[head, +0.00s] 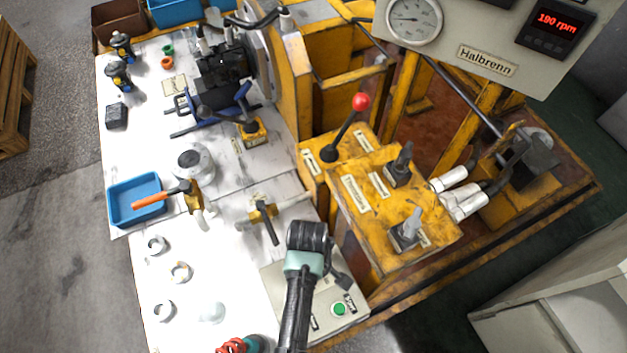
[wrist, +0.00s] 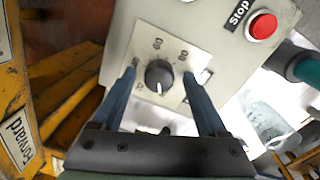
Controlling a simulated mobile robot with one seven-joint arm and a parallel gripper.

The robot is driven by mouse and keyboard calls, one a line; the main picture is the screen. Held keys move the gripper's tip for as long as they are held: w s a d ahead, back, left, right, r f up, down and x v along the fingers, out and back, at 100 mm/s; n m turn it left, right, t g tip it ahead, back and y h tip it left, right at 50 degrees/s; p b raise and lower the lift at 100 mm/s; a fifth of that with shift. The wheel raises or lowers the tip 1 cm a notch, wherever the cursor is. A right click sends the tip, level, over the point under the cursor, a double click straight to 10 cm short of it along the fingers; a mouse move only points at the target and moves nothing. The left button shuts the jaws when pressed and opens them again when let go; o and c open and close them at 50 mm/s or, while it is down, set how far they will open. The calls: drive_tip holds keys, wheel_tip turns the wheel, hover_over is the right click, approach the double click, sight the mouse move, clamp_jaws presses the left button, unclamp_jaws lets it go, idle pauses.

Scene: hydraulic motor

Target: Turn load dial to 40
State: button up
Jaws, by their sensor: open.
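The load dial (wrist: 159,77) is a round dark knob with a white pointer line, on a pale square scale plate. The line points down in the wrist view, toward the gripper's palm. The numbers 60 and 80 show on the scale above the knob; other marks are small or partly covered. My gripper (wrist: 159,74) is open, with one blue-grey finger on each side of the knob. Gaps show between fingers and knob; whether they are level with it in height I cannot tell. In the head view my arm hides the dial on the grey control box (head: 322,291).
A red stop button (wrist: 262,25) is on the same box, and a green button (head: 339,309) shows in the head view. Yellow valve blocks with a red-knobbed lever (head: 360,102) stand behind. A red display (head: 557,24) reads 190 rpm. Tools and rings lie on the white bench.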

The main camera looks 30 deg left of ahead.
clamp_jaws()
idle(0.4)
drive_tip(key=shift+m, duration=0.3)
